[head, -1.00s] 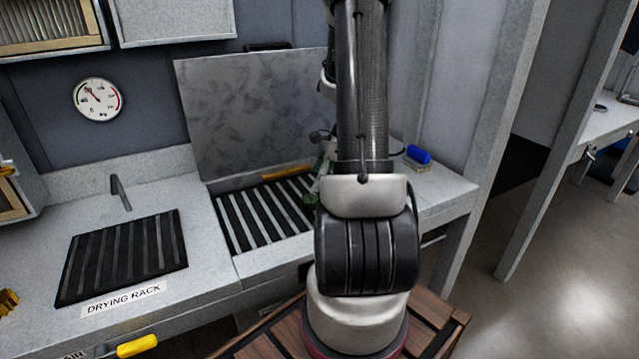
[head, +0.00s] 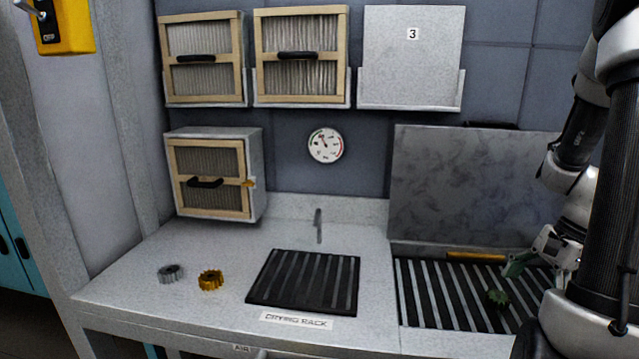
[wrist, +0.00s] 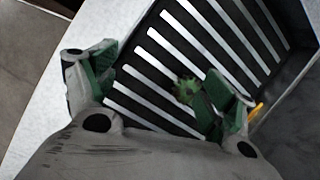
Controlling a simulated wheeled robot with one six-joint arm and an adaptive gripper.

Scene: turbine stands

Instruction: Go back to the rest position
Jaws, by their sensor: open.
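My gripper (head: 527,262) hangs over the right part of the slatted basin in the head view, with my arm at the right edge. In the wrist view my gripper (wrist: 165,82) has its green-padded fingers spread apart with nothing held between them. A small green gear (head: 497,297) lies on the dark slats below and in front of the gripper. The green gear also shows in the wrist view (wrist: 186,90), between the fingers in the picture but lower down, on the slats.
The slatted basin (head: 430,325) has a raised grey panel (head: 450,185) behind it. To the left are a drying rack (head: 303,281), a tap (head: 318,226), a gold gear (head: 211,280) and a grey gear (head: 171,273). Filter boxes (head: 210,175) and a gauge (head: 325,145) are on the wall.

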